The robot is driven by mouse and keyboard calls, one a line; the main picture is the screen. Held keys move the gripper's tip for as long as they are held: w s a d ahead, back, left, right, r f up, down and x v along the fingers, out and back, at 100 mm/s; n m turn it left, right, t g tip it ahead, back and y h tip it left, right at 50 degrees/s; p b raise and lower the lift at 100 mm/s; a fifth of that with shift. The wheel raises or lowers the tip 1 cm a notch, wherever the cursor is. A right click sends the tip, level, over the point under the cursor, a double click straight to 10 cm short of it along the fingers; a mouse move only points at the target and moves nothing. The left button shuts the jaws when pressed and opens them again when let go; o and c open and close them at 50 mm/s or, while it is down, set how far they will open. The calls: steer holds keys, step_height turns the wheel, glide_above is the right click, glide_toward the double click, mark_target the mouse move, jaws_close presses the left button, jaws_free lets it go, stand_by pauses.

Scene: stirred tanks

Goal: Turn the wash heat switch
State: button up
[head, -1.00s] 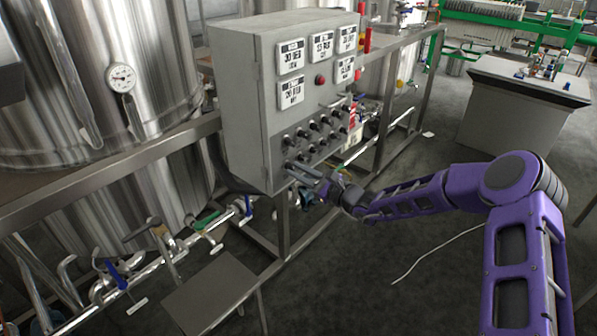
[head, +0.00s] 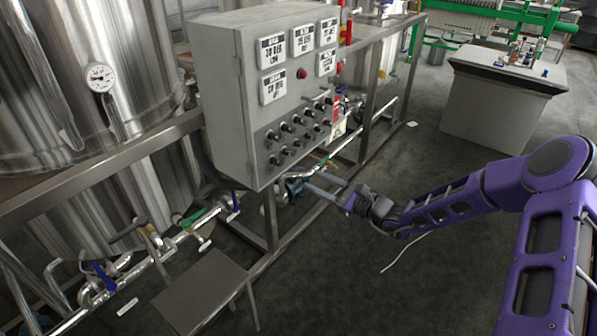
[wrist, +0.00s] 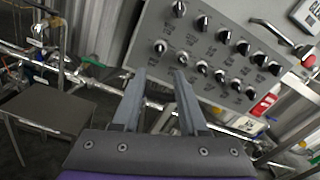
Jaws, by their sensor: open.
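A grey control cabinet (head: 222,95) carries two rows of black rotary switches (head: 290,126) on the lower part of its front. The wrist view shows the switch rows (wrist: 203,65) closer, with small labels too blurred to read. I cannot tell which switch is the wash heat switch or how it is set. My gripper (head: 308,180) is in front of and below the cabinet's lower edge. In the wrist view my gripper (wrist: 160,76) is open and empty, its fingers apart, with the lower-left switch (wrist: 160,47) just above the fingertips. No switch is between the fingers.
Several digital displays (head: 300,39) and a red button (head: 301,73) sit above the switches. A metal handle (wrist: 270,33) projects from the panel. A steel tank (head: 150,60) and pipes stand at left, a small metal table (head: 205,290) below.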

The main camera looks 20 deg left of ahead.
steer(key=v, duration=0.5)
steer(key=shift+s+d, duration=0.15)
steer(key=shift+d, duration=0.2)
